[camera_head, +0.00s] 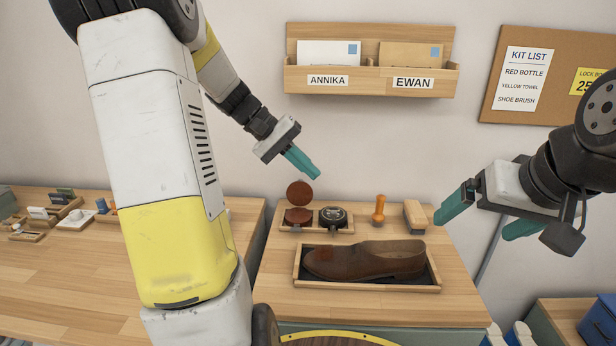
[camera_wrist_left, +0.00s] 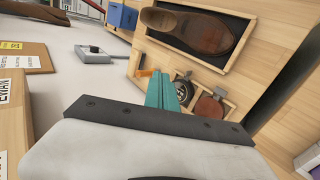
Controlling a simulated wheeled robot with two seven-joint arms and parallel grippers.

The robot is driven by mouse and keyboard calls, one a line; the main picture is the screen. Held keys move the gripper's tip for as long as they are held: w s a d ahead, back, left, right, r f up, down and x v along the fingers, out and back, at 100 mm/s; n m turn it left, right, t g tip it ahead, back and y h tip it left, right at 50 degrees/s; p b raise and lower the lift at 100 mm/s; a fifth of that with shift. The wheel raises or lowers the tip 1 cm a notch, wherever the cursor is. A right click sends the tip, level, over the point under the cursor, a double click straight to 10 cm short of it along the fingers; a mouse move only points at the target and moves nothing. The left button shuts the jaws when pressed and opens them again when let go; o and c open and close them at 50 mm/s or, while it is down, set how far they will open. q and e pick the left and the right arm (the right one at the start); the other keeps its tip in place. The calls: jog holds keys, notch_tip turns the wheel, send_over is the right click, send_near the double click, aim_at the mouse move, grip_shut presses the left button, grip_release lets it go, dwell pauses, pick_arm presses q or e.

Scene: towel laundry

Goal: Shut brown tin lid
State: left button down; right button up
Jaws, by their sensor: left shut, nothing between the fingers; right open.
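The brown tin (camera_head: 299,216) sits in the left part of a small wooden tray (camera_head: 346,230). Its round brown lid (camera_head: 299,193) stands raised, open, at the tin's back edge. The tin also shows in the left wrist view (camera_wrist_left: 207,108), right of my fingers. My left gripper (camera_head: 316,175) is shut and empty, above and slightly right of the lid, apart from it. In the left wrist view its teal fingers (camera_wrist_left: 162,82) partly cover the small tray. My right gripper (camera_head: 477,228) is open and empty, right of the workbench items.
A dark round tin (camera_head: 333,218) sits beside the brown tin. An orange-handled tool (camera_head: 379,209) and a brush (camera_head: 415,215) stand to the right. A brown shoe (camera_head: 365,260) lies in a tray in front. A letter rack (camera_head: 371,80) hangs on the wall above.

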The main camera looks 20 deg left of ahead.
pick_arm(q)
jog(key=w+a+f+n+t+h, duration=0.2)
jog(key=w+a+f+h, duration=0.2)
jog(key=w+a+f, duration=0.35)
jog(key=n+t+h, duration=0.2)
jog(key=n+t, duration=0.1)
jog(key=t, duration=0.2)
send_near(291, 180)
jog(key=s+r, duration=0.1)
jog(key=s+d, duration=0.1)
jog(key=shift+s+d+r, duration=0.1)
jog(key=shift+s+r, duration=0.2)
jog(key=shift+r, duration=0.05)
jog(key=x, duration=1)
jog(key=shift+s+r, duration=0.1)
jog(key=shift+s, duration=0.05)
jog(key=shift+s+r+m, duration=0.35)
jog(key=shift+s+m, duration=0.1)
jog(key=shift+m, duration=0.35)
jog(key=shift+s+d+r+h, duration=0.1)
jog(key=shift+s+r+h, duration=0.2)
jog(key=shift+s, duration=0.1)
